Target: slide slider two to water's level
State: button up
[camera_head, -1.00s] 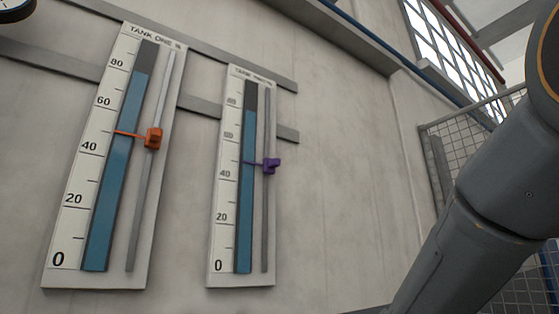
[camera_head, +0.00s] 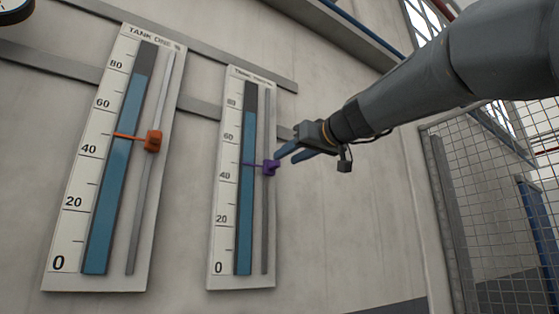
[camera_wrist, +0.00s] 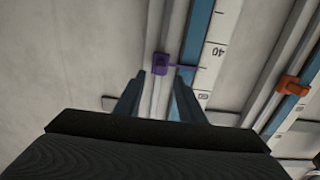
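The right gauge (camera_head: 216,245), its heading too blurred to read surely, stands on the wall with a blue water column (camera_head: 244,205). The water's top is in the mid 70s. Its purple slider (camera_head: 270,167) sits on a grey rail (camera_head: 265,225), with its pointer in the mid 40s. My gripper (camera_head: 285,157) is open and empty, just right of the purple slider. In the wrist view the purple slider (camera_wrist: 160,64) lies ahead, roughly between the two spread fingertips (camera_wrist: 160,78), apparently not gripped. The exact gap is unclear.
The left gauge, headed TANK ONE (camera_head: 60,235), has an orange slider (camera_head: 153,141) in the mid 40s, also seen in the wrist view (camera_wrist: 293,84). Grey wall rails (camera_head: 200,108) run behind both gauges. A mesh fence (camera_head: 500,200) stands at right.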

aim_at(278, 163)
jog(key=p+x, duration=0.2)
jog(key=x, duration=0.3)
jog(key=shift+w+a, duration=0.2)
jog(key=shift+w, duration=0.1)
jog(key=shift+c, duration=0.2)
grip_shut()
